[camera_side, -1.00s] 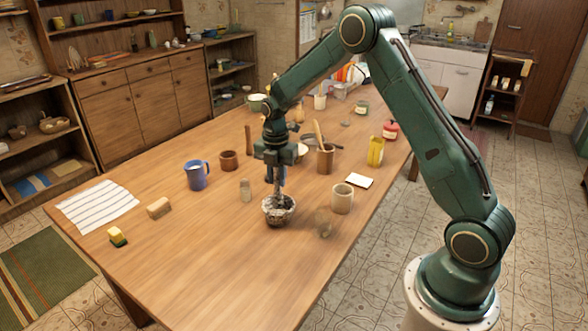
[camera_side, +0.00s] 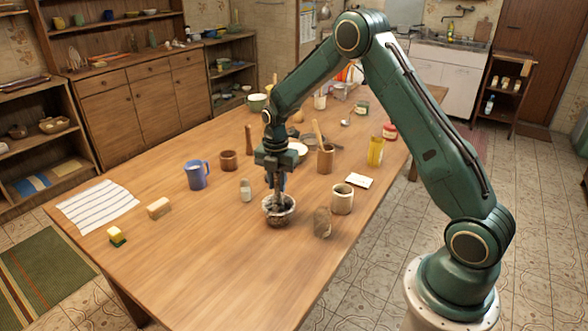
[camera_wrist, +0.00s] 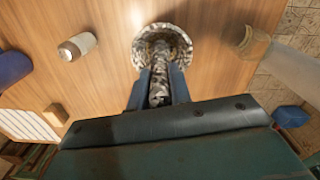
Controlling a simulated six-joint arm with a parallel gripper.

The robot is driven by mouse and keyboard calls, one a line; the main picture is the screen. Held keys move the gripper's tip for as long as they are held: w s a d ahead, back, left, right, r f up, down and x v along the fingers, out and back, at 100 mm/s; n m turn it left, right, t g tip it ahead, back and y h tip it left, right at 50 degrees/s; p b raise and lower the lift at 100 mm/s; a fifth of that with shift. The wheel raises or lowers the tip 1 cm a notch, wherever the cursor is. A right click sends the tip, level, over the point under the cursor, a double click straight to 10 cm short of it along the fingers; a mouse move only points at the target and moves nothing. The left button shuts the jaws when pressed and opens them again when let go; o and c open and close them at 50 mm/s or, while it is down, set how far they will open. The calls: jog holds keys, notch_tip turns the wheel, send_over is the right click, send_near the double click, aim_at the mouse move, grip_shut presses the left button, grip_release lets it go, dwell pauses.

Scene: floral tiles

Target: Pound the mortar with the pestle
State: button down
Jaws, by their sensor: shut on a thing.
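The speckled grey stone mortar (camera_side: 280,219) stands upright on the wooden table. It also shows at the top of the wrist view (camera_wrist: 140,44). The pestle, of the same speckled stone (camera_wrist: 159,93), is between the blue fingers of my gripper (camera_side: 276,183). My gripper is shut on it directly above the mortar, also seen in the wrist view (camera_wrist: 159,88). The pestle points down and its lower end is inside the mortar's mouth. Whether the tip touches the bottom is hidden.
A utensil holder (camera_side: 325,160) stands behind. The table in front is clear.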

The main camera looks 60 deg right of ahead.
jog(key=shift+f, duration=0.25)
jog(key=shift+f, duration=0.3)
jog(key=shift+r, duration=0.1)
jog(key=shift+r, duration=1.45)
jog(key=shift+a, duration=0.1)
jog(key=shift+s+a, duration=0.15)
jog(key=shift+a, duration=0.1)
jog(key=shift+f, duration=0.65)
jog(key=shift+f, duration=0.35)
